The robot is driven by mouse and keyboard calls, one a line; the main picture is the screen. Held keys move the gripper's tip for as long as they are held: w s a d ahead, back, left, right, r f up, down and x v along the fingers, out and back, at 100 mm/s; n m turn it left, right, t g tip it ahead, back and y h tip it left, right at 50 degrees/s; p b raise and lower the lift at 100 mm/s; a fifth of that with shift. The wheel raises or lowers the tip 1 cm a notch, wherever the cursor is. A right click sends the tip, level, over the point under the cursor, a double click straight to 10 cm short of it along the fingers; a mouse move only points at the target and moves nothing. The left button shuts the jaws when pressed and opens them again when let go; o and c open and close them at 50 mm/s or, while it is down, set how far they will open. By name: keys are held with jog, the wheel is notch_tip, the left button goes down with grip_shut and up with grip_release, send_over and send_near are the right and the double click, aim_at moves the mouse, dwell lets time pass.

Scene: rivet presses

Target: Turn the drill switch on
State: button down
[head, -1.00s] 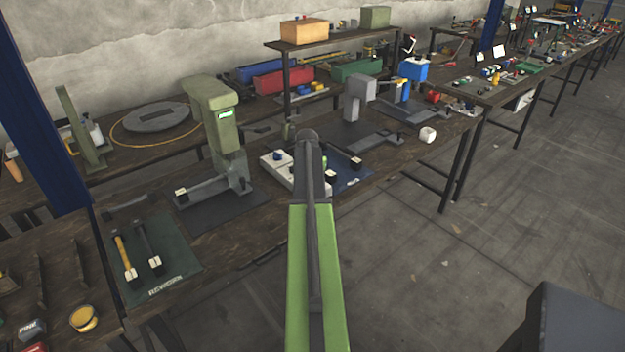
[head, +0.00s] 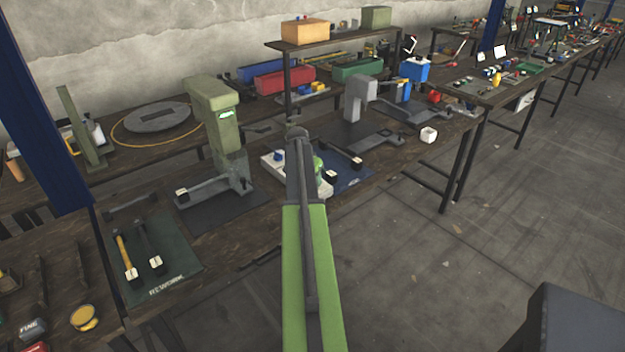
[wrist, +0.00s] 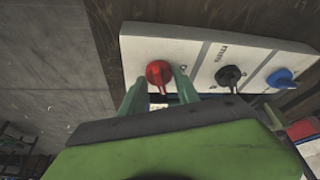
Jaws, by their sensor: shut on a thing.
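A white switch panel (wrist: 206,52) spans the top of the wrist view. It carries a red knob (wrist: 158,73), a black knob (wrist: 228,76) and a blue knob (wrist: 280,78), with small print I cannot read. My gripper (wrist: 160,82) has its green fingers on either side of the red knob and is shut on it. The inner contact is partly hidden. In the head view the panel (head: 269,165) lies on the bench with its blue knob (head: 279,156) showing. My arm hides much of the panel there.
A green press (head: 212,100) stands left of the panel, and a grey press (head: 359,100) stands to the right. A blue mat (head: 352,176) lies right of the panel. A white cup (head: 428,135) sits near the bench edge.

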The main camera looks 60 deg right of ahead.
jog(key=c, duration=0.9)
grip_release()
jog(key=shift+r, duration=0.1)
jog(key=p+v, duration=1.6)
jog(key=v, duration=0.1)
jog(key=shift+a, duration=0.15)
